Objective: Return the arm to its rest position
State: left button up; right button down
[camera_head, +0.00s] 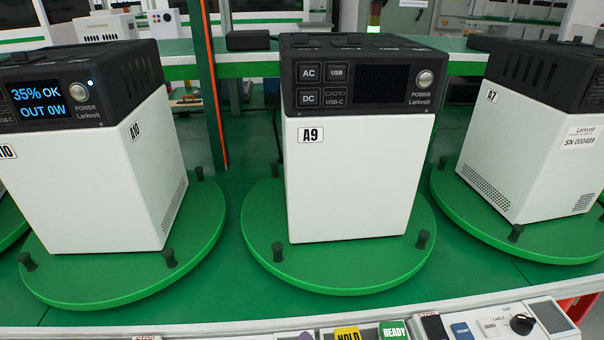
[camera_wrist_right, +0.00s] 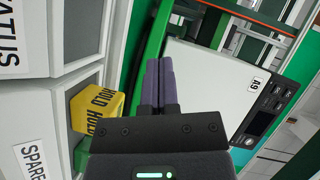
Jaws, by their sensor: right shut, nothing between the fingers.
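My right gripper (camera_wrist_right: 159,64) shows in the right wrist view, its two purple fingers together and nothing between them. It is beside the white unit labelled A9 (camera_wrist_right: 222,75), which lies to the right of the fingers in that view. The yellow HOLD block (camera_wrist_right: 97,108) is to the left of the fingers. My left gripper is in neither view.
Unit A10 (camera_head: 95,180), with a lit display, and unit A7 (camera_head: 525,150) stand on turntables either side. A control strip with a HOLD block (camera_head: 346,334), a READY block (camera_head: 393,330) and a black knob (camera_head: 522,324) runs along the front edge. A green post (camera_head: 207,90) rises behind.

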jog(key=s+n+g, duration=0.1)
jog(key=s+f+n+g, duration=0.1)
jog(key=s+n+g, duration=0.1)
jog(key=n, duration=0.1)
jog(key=shift+s+f, duration=0.3)
jog(key=shift+f, duration=0.05)
jog(key=s+d+f+n+g+h, duration=0.2)
jog(key=s+d+n+g+h, duration=0.15)
jog(key=s+d, duration=0.3)
jog(key=s+d+f+n+g+h, duration=0.2)
jog(key=s+d+n+g+h, duration=0.15)
jog(key=s+d+g, duration=0.35)
jog(key=s+f+h+p, duration=0.1)
jog(key=s+f, duration=0.3)
jog(key=f, duration=1.2)
pick_arm(q)
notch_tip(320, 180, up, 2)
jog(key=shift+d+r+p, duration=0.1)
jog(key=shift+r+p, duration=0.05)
jog(key=shift+p, duration=0.5)
pick_arm(e)
jog(key=s+d+f, duration=0.2)
jog(key=s+f, duration=0.2)
jog(key=s, duration=0.4)
jog(key=s+d+f, duration=0.3)
jog(key=s+f, duration=0.1)
jog(key=s, duration=0.3)
jog(key=shift+s+d+f+g+h, duration=0.25)
jog(key=shift+s+f+g+h, duration=0.1)
jog(key=shift+g+h, duration=0.1)
